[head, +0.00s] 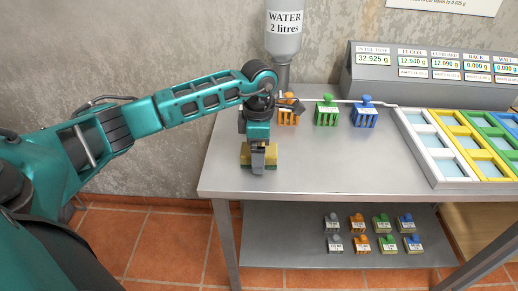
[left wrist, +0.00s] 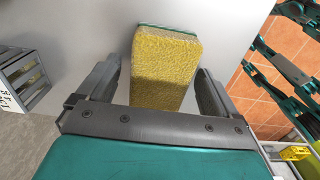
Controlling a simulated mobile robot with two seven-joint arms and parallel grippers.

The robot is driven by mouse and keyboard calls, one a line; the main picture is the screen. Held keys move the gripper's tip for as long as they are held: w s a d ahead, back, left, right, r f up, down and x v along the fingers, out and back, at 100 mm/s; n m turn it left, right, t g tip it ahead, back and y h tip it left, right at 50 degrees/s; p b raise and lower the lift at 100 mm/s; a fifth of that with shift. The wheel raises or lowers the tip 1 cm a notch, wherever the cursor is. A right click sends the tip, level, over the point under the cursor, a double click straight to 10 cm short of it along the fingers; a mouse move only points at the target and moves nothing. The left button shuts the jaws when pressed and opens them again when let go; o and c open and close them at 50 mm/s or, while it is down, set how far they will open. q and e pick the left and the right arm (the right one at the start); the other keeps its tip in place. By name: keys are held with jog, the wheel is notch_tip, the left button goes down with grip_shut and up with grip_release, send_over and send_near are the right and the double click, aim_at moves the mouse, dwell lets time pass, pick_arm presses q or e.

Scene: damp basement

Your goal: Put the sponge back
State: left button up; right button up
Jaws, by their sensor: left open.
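A yellow sponge with a green side (head: 246,155) is at the left part of the grey metal table (head: 310,180), partly hidden by my left gripper. In the left wrist view the yellow sponge (left wrist: 165,65) stands out between the two fingers, with a green edge at its far end. My left gripper (head: 258,165) points down at the sponge. It is open, with a finger on each side of the sponge and visible gaps in the left wrist view (left wrist: 155,85). My right gripper is not in view.
A water bottle (head: 284,35) hangs behind the arm. Orange (head: 288,115), green (head: 326,112) and blue (head: 365,114) slotted holders stand at the back. Coloured trays (head: 425,155) and a display console (head: 430,75) are at the right. A lower shelf (head: 290,250) bears several small knobbed blocks. The table's front middle is clear.

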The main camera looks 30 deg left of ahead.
pick_arm(q)
notch_tip(320, 180, up, 12)
jog(key=shift+r, duration=0.2)
dwell(0.4)
dwell(0.5)
